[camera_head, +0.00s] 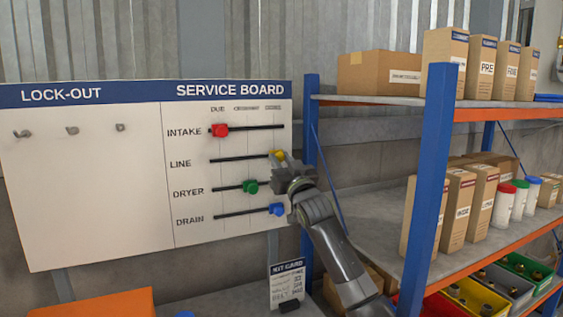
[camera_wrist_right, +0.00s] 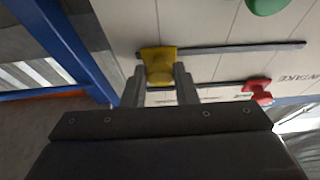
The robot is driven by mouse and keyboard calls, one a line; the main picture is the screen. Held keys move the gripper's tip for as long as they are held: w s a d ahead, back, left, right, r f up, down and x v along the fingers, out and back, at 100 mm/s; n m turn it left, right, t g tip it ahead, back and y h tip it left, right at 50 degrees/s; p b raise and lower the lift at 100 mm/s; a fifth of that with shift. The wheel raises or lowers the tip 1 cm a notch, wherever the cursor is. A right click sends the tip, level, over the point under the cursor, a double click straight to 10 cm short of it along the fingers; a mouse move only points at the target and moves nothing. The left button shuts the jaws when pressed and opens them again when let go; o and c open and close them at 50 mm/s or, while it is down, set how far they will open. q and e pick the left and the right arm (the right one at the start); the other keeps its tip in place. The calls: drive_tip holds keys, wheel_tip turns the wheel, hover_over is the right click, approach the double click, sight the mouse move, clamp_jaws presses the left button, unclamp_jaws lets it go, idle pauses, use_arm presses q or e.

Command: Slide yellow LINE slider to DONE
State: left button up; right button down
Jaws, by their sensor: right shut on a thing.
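The yellow LINE slider (camera_head: 277,154) sits at the right end of its black track (camera_head: 240,159) on the service board, under the rightmost column heading, whose text is too small to read surely. My right gripper (camera_head: 284,162) is at the slider and partly covers it in the head view. In the right wrist view the yellow slider (camera_wrist_right: 160,66) is between the two fingertips of my right gripper (camera_wrist_right: 159,88), which is shut on it. My left gripper is not in view.
The red INTAKE slider (camera_head: 220,130) is at the left, the green DRYER slider (camera_head: 250,187) right of middle, the blue DRAIN slider (camera_head: 276,209) at the right end. A blue shelf post (camera_head: 311,130) stands close to the board's right edge.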

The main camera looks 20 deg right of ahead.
drive_tip(key=shift+d+r, duration=0.1)
drive_tip(key=c, duration=1.5)
unclamp_jaws()
drive_tip(key=shift+c, duration=0.2)
drive_tip(key=o, duration=0.4)
drive_tip(key=shift+d, duration=0.2)
drive_tip(key=shift+s+a+f, duration=0.1)
drive_tip(key=shift+f, duration=0.1)
use_arm(q)
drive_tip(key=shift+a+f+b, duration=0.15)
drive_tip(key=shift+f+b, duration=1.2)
drive_tip(key=shift+b, duration=0.05)
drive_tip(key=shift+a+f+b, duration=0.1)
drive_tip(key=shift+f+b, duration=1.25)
drive_tip(key=shift+b, duration=0.05)
use_arm(e)
drive_tip(key=v, duration=1.7)
drive_tip(key=shift+f, duration=0.1)
